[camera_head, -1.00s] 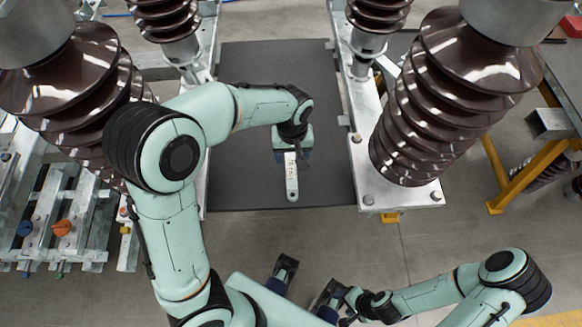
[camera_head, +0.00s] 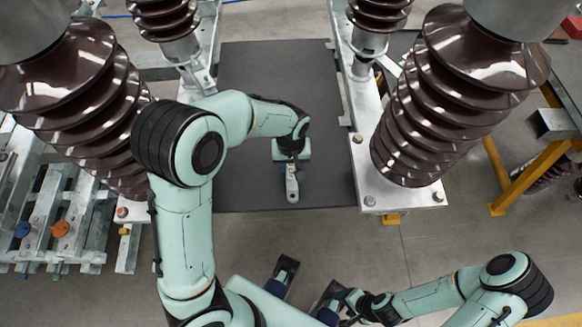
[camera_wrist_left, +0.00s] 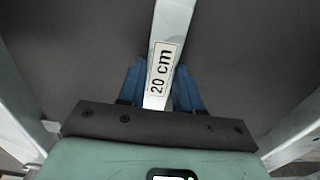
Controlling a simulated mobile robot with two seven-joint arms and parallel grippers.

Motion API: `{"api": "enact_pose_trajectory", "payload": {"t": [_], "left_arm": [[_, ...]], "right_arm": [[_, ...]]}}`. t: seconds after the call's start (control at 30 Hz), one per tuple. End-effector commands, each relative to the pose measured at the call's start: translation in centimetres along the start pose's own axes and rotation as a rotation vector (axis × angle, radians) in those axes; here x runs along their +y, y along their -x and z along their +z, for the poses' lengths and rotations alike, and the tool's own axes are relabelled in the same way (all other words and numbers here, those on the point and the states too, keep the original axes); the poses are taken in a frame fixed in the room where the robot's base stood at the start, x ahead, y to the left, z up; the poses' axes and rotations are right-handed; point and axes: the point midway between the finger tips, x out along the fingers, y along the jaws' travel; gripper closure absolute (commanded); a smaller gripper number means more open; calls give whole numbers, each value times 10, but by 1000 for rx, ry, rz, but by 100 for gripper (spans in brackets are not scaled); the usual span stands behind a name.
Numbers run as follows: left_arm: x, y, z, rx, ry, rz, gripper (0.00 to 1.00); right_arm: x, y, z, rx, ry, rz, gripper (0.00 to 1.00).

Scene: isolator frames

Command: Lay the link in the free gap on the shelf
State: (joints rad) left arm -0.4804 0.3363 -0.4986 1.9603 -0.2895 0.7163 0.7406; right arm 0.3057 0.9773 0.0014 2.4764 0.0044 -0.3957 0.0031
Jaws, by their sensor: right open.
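The link (camera_head: 292,188) is a slim pale bar with a rounded near end and a label. My left gripper (camera_head: 290,165) is over its far part, above the dark mat. In the left wrist view, the blue fingers of my left gripper (camera_wrist_left: 160,90) lie close against both sides of the link (camera_wrist_left: 175,30), which reads "20 cm". The gripper hides part of the link in the head view. My right gripper (camera_head: 329,298) is open at the bottom of the head view, partly hard to make out. I cannot identify the shelf's free gap.
The dark mat (camera_head: 250,190) lies between two pale metal rails. Large brown ribbed insulators (camera_head: 420,125) stand on both sides, close to my left arm at left. A metal rack (camera_head: 50,215) with blue and orange knobs is at left. A yellow frame (camera_head: 507,185) stands at right.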

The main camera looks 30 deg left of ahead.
Motion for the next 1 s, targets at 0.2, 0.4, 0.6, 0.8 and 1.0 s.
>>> {"api": "enact_pose_trajectory", "payload": {"t": [0.2, 0.4, 0.6, 0.8, 1.0], "left_arm": [[1, 1, -1, 2, 0, 2, 100], [1, 4, -1, 3, 0, 3, 100], [1, 22, -1, 4, 0, 5, 100], [2, 64, -2, 7, 0, 8, 100], [1, 120, -2, 8, 0, 8, 100]], "right_arm": [[0, 0, 0, 0, 0, 0, 41], [0, 1, 0, 0, 0, 0, 41], [-1, 4, 2, -4, 0, 1, 41], [-2, 10, 5, -14, -1, 3, 41], [-5, 20, 5, -14, -1, 3, 41]]}}
